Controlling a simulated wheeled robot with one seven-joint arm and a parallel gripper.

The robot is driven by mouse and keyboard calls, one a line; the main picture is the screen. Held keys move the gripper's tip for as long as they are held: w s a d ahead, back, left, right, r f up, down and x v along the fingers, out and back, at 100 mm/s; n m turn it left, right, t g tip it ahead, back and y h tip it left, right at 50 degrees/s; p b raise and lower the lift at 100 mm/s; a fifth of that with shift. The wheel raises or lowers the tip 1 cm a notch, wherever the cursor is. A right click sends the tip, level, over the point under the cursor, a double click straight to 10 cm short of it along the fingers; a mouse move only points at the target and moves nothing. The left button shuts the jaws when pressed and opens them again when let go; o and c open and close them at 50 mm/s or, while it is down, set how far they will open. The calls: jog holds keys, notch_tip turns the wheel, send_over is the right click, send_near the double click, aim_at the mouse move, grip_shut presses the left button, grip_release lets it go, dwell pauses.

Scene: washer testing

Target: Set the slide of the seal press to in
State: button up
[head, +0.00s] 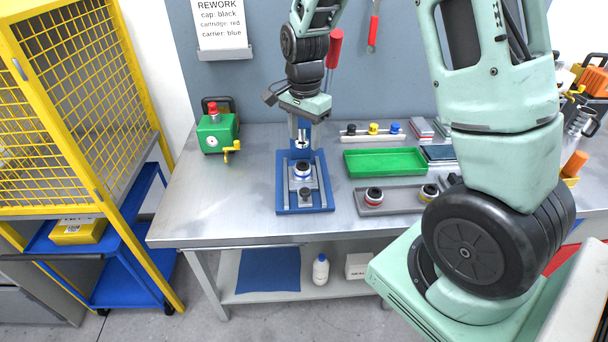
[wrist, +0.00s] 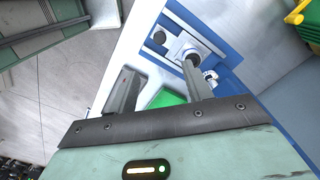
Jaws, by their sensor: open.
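The seal press has a blue base frame (head: 283,203) on the bench, also in the wrist view (wrist: 228,52). A dark knob (head: 305,193) is at the slide's front end. The blue upright behind is partly hidden by my gripper. My gripper (wrist: 160,68) is open and empty, pointing down above the back of the press. In the wrist view its right finger overlaps the press; contact cannot be told.
A green tray (head: 357,166) and a grey holder (head: 371,209) with round parts lie right of the press. A green box with a yellow crank (head: 217,133) stands left. A rack with coloured knobs (head: 350,138) is behind. The bench's left front is clear.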

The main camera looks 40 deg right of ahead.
aim_at(305, 190)
notch_tip(305, 190, down, 17)
jog(key=p, duration=0.3)
jog(key=shift+d+f, duration=0.15)
